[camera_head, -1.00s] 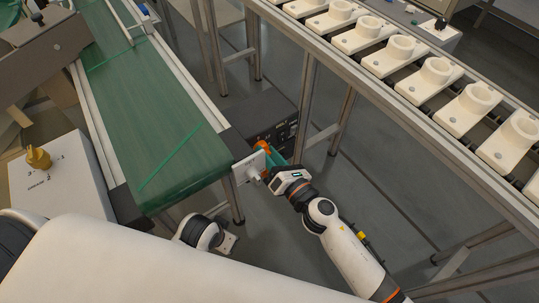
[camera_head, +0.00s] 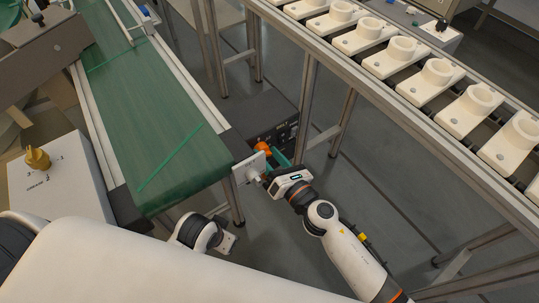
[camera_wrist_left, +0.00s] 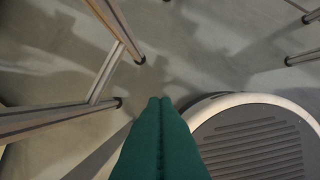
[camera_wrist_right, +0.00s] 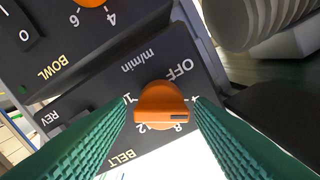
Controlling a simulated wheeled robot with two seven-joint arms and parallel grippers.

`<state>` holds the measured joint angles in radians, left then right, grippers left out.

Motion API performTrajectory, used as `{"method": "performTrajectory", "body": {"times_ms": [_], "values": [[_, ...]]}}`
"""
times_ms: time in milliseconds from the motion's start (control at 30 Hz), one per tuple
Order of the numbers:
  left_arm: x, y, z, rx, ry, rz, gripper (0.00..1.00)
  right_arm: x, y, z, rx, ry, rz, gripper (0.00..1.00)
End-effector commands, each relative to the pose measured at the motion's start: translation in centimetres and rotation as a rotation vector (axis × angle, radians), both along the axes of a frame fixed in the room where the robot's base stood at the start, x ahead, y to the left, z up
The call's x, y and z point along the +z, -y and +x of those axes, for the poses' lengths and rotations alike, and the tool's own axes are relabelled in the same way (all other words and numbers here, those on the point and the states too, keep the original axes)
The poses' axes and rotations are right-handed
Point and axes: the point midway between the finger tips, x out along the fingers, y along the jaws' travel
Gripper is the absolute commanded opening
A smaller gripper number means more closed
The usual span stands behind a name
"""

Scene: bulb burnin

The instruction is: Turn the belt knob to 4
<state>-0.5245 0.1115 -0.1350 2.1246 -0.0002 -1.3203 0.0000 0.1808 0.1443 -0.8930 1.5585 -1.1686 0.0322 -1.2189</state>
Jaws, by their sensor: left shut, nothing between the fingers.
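The orange belt knob (camera_wrist_right: 162,105) sits on the dark panel marked BELT (camera_wrist_right: 130,60), with OFF and digits around it, in the right wrist view. A dark mark is on its right side; I cannot tell for sure which digit it points at. My right gripper (camera_wrist_right: 161,101) is open, with one green finger on each side of the knob; contact is not clear. In the head view the right gripper (camera_head: 272,168) is beside the control box (camera_head: 283,130), partly hidden by a white plate. My left gripper (camera_wrist_left: 160,103) is shut and empty above the floor.
A BOWL knob (camera_wrist_right: 90,3) is on the neighbouring panel. A green conveyor (camera_head: 145,110) and a rail with white fixtures (camera_head: 435,78) flank the right arm.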

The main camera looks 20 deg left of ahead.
Motion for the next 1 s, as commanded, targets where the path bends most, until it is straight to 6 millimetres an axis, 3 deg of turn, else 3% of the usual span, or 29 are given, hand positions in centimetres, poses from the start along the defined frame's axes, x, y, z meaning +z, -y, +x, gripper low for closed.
{"method": "performTrajectory", "body": {"times_ms": [433,733,1000], "values": [[0.0,0.0,0.0,0.000,0.002,0.000,0.00,0.1,0.9,-0.6,-0.002,0.001,0.001,0.55],[-0.9,0.0,-0.3,-0.001,-0.013,0.002,0.00,0.0,5.7,-4.4,-0.001,0.000,0.000,0.55],[1.7,-0.1,-0.3,-0.001,0.007,0.001,0.00,0.0,8.9,-6.9,-0.001,-0.001,0.001,0.55]]}}
